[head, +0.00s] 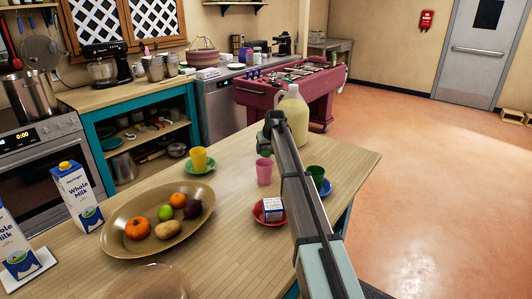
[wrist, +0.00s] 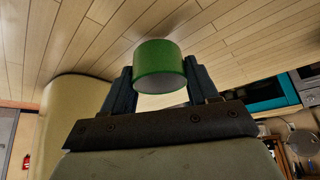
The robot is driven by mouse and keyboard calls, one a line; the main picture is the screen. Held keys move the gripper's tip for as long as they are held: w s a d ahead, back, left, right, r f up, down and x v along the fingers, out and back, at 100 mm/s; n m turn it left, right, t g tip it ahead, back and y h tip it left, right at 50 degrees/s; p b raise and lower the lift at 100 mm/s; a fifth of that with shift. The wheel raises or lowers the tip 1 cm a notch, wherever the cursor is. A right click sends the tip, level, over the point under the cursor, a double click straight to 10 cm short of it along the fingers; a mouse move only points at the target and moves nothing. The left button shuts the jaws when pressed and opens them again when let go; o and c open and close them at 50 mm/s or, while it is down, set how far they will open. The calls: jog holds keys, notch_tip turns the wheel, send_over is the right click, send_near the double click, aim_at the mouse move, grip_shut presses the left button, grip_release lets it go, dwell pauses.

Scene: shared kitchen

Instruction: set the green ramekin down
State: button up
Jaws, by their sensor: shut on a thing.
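The green ramekin (wrist: 160,58) is between the two fingers of my gripper (wrist: 159,75) in the wrist view. The fingers are shut on its sides. In the head view my arm hides most of my gripper, and a small green part of the ramekin (head: 263,143) shows beside it. My gripper is over the far part of the wooden table (head: 235,160), just left of the cream jug (head: 291,113). I cannot tell whether the ramekin touches the tabletop.
The jug also stands close in the wrist view (wrist: 72,125). Nearer are a yellow cup (head: 199,158) on a green saucer, a pink cup (head: 264,172), a dark green cup (head: 315,174) by a blue saucer and a red saucer (head: 259,214) with a small carton. A fruit bowl (head: 116,240) sits left.

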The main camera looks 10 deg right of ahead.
jog(key=shift+f, duration=0.9)
jog(key=shift+f, duration=0.1)
jog(key=o, duration=1.1)
jog(key=v, duration=1.2)
